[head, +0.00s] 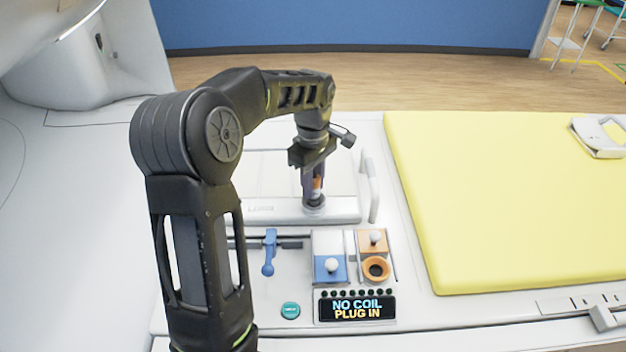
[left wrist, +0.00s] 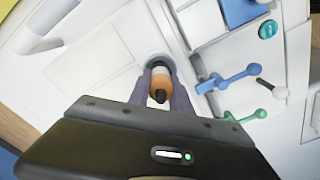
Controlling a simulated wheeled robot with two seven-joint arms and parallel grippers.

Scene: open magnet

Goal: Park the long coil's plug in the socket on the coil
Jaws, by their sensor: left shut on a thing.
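My left gripper (head: 314,190) points down and is shut on the plug (head: 317,187), which has an orange band. In the left wrist view the plug (left wrist: 160,82) shows white, orange and black between the two grey fingers. Its lower end is at the round socket (head: 314,209) on the long white coil (head: 260,208). The socket's rim also shows in the left wrist view (left wrist: 160,59), just beyond the fingertips. I cannot tell how deep the plug sits in it. My right gripper is not in view.
A panel in front holds a blue port with a white knob (head: 331,266), an orange ring port (head: 376,268), a blue lever (head: 269,252), a teal button (head: 290,310) and a display (head: 357,308) reading "NO COIL PLUG IN". A yellow mat (head: 500,200) lies right.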

